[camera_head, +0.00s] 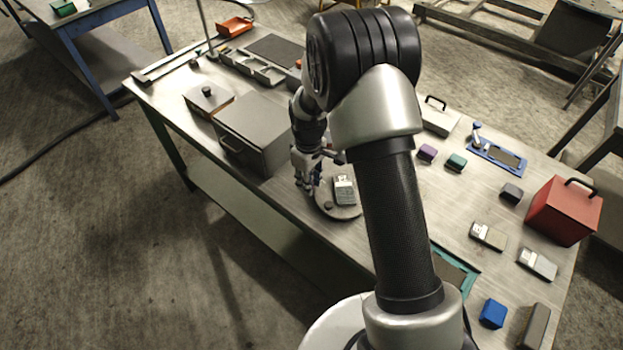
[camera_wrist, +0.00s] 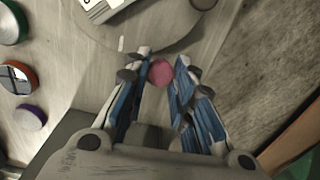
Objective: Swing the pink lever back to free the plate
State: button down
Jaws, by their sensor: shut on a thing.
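My gripper (camera_head: 308,178) is low at the table's left long edge, beside a round grey disc (camera_head: 350,212) that carries a pale metal block (camera_head: 344,190). In the wrist view a round pink piece (camera_wrist: 161,73) sits between my fingertips (camera_wrist: 164,62), which are shut on it. It looks like the knob of the pink lever; the rest of the lever is hidden. In the head view I cannot make out the pink lever. A blue plate with a dark inset (camera_head: 497,158) lies at the right; I cannot tell whether it is the task's plate.
A grey box (camera_head: 252,133) stands left of my gripper. Green (camera_wrist: 10,24), orange (camera_wrist: 18,78) and purple (camera_wrist: 30,117) round pieces show in the wrist view. A red box (camera_head: 563,212) and small blocks occupy the table's right side. The floor at the left is open.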

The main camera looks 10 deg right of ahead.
jog(key=m, duration=0.1)
jog(key=a+m, duration=0.1)
jog(key=m, duration=0.2)
jog(key=shift+w+a, duration=0.3)
jog(key=shift+a, duration=0.05)
jog(key=shift+w+a+m+p, duration=0.1)
jog(key=shift+w+a+m, duration=0.15)
jog(key=shift+m, duration=0.65)
jog(key=shift+w+a+m+p, duration=0.15)
jog(key=shift+a+m, duration=0.05)
jog(key=shift+m, duration=0.7)
jog(key=shift+w+a+m+p, duration=0.1)
jog(key=shift+w+a+m, duration=0.15)
jog(key=shift+m, duration=0.65)
jog(key=c, duration=1.3)
grip_release()
jog(key=shift+c, duration=0.2)
jog(key=shift+r, duration=0.1)
notch_tip(320, 180, up, 12)
